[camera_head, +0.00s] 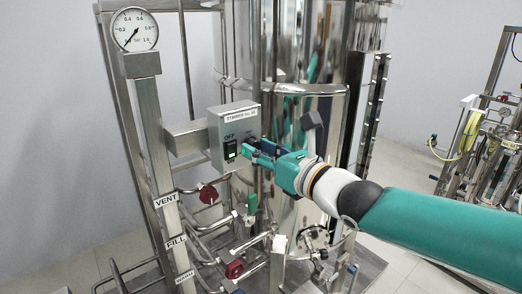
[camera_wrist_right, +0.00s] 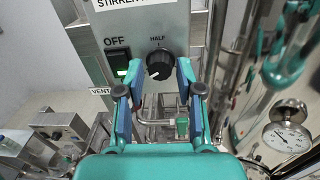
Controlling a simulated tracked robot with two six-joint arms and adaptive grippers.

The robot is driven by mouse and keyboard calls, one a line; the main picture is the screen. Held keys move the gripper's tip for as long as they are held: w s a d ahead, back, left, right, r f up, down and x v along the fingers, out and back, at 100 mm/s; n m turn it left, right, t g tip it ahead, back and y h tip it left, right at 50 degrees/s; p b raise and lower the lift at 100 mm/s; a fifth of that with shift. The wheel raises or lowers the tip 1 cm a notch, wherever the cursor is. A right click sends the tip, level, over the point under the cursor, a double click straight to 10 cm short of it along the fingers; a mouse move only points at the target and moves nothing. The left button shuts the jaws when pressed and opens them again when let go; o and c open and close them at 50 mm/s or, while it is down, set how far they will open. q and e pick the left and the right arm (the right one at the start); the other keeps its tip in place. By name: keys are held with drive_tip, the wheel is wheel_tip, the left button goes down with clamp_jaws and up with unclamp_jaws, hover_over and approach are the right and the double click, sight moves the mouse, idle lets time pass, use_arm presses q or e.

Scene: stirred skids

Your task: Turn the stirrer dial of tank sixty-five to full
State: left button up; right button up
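The stirrer box (camera_head: 222,158) is a grey metal housing in front of the tank (camera_head: 290,60). Its label is partly legible and begins "STIRRER". The black stirrer dial (camera_wrist_right: 158,64) shows in the wrist view below the word HALF; its white mark points to the lower left. My right gripper (camera_wrist_right: 158,72) is open, with one finger on each side of the dial and a visible gap on both sides. In the head view the right gripper (camera_head: 251,148) covers most of the dial. My left gripper is not in view.
A pressure gauge (camera_head: 135,29) stands on a post at the upper left. Red valve handles (camera_head: 208,193) and pipes lie below the box, by posts labelled VENT and FILL. Another skid (camera_head: 490,150) stands at the far right. Open floor lies at the lower left.

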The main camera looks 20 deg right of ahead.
clamp_jaws()
